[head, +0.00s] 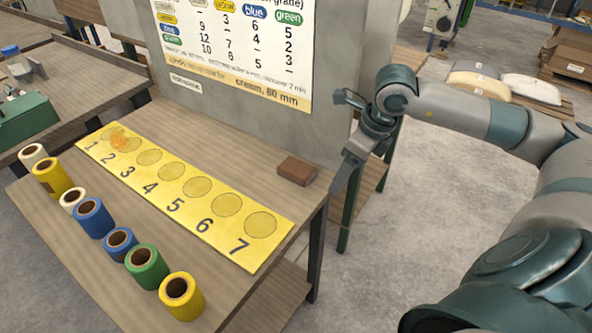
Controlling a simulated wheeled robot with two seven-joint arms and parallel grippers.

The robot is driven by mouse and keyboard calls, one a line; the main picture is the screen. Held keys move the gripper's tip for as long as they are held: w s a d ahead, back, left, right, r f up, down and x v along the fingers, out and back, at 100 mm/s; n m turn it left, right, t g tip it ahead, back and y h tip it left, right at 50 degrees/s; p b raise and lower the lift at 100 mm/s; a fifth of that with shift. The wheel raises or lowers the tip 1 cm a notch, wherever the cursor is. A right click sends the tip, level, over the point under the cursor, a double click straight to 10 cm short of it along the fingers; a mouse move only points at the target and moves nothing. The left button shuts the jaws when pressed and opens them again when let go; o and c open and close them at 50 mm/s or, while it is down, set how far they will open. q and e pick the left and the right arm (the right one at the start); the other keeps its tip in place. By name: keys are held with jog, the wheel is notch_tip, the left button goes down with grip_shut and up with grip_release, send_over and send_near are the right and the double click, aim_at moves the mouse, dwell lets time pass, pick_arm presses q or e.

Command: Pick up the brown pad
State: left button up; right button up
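The brown pad (296,170) is a small reddish-brown block lying on the wooden table, near its back right edge and by the grey wall panel. My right gripper (337,188) hangs off the table's right side, pointing down and to the left. It is a short way right of the pad and does not touch it. The fingers are seen edge-on, so I cannot tell whether they are open or shut. My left gripper is not in view.
A yellow strip (178,189) with numbered circles lies across the table (85,253). Several tape rolls, including a green one (146,266) and a yellow one (181,296), stand along the front. A wall panel with a chart (240,45) rises behind the pad.

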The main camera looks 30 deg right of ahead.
jog(key=shift+w+a, duration=0.1)
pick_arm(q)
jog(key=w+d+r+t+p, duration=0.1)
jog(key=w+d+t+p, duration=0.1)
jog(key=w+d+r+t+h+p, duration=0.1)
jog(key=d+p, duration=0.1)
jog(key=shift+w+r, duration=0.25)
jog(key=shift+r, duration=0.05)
pick_arm(e)
send_over(297, 167)
jog(key=s, duration=0.2)
jog(key=shift+s+d, duration=0.2)
jog(key=shift+d, duration=0.25)
jog(key=shift+w, duration=0.1)
jog(key=shift+w+a, duration=0.15)
jog(key=shift+w, duration=0.05)
jog(key=p+x, duration=0.1)
jog(key=x, duration=0.3)
jog(key=shift+w+f, duration=0.15)
jog(key=shift+f, duration=0.35)
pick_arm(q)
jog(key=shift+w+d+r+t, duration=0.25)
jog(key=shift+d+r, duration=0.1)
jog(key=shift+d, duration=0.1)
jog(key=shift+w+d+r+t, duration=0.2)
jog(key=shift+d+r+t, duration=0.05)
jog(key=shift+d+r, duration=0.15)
